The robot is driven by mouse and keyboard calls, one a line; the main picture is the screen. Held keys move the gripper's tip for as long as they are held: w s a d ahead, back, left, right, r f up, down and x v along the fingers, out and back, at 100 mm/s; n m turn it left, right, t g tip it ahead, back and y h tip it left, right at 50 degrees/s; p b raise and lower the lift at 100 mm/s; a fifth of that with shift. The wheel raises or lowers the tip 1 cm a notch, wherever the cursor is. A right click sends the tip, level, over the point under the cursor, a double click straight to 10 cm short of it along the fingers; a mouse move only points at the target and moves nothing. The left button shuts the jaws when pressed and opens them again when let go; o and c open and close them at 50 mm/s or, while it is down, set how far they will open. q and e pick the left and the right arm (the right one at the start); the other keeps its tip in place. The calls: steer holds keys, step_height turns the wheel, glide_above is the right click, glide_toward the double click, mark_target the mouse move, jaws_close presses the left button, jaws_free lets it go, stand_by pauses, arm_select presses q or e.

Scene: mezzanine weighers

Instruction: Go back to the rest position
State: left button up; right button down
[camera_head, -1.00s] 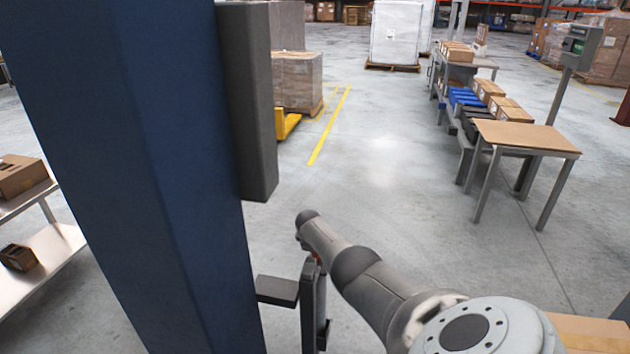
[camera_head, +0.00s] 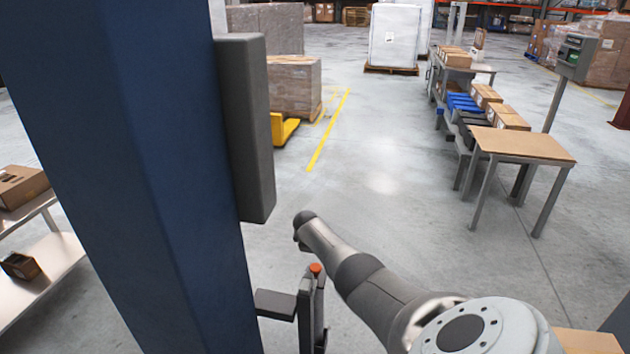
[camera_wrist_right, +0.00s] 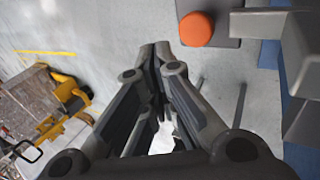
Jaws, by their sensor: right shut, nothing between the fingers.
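My right arm (camera_head: 370,285) reaches into the head view from the lower right, bent, with its near joint large at the bottom. Its gripper is not visible there. In the right wrist view my right gripper (camera_wrist_right: 157,52) is shut, its fingertips together with nothing between them. It hangs over bare concrete floor. An orange-red round knob (camera_wrist_right: 196,29) lies just right of the fingertips in that picture. It also shows in the head view (camera_head: 316,268) beside the arm. My left gripper is in neither view.
A brown-topped table (camera_head: 525,145) stands at the right, beside benches with cartons. A steel shelf (camera_head: 45,275) with boxes is at the left. A yellow pallet jack (camera_head: 284,128) holds a wrapped load behind. The floor (camera_head: 385,190) in the middle is clear.

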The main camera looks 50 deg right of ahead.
arm_select(q)
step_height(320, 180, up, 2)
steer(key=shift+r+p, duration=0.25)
steer(key=shift+p, duration=0.5)
arm_select(e)
step_height(320, 180, up, 8)
steer(key=shift+s, duration=0.15)
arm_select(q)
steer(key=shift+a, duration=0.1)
arm_select(e)
steer(key=shift+f, duration=0.2)
